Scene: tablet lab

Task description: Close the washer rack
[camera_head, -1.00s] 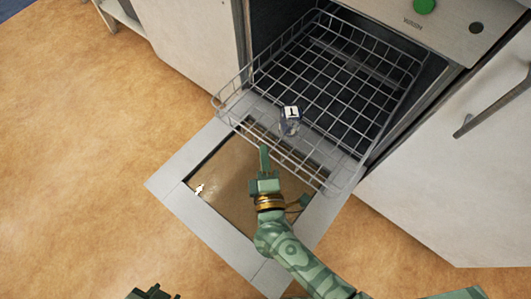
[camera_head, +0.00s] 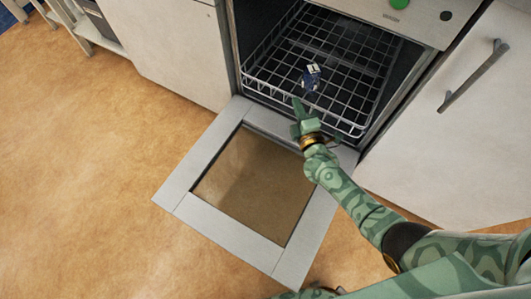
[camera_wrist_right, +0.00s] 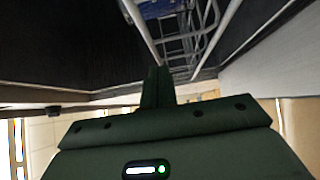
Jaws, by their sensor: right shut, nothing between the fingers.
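The wire washer rack (camera_head: 350,103) sits mostly inside the washer's opening, with its front edge near the mouth. It also shows in the right wrist view (camera_wrist_right: 183,45), close beyond the fingers. A small dark blue and white item (camera_head: 310,78) stands in the rack near its front. My right gripper (camera_head: 298,104) is shut and empty, with its fingertips at the rack's front edge; I cannot tell whether they touch it. The washer door (camera_head: 195,172) is folded down flat in front of the opening. My left gripper cannot be made out.
The washer's front panel (camera_head: 420,18) with a green button (camera_head: 399,3) is above the opening. A white cabinet with a bar handle (camera_head: 474,76) stands at the right, and another white cabinet (camera_head: 170,50) at the left. The floor (camera_head: 90,180) at the left is clear.

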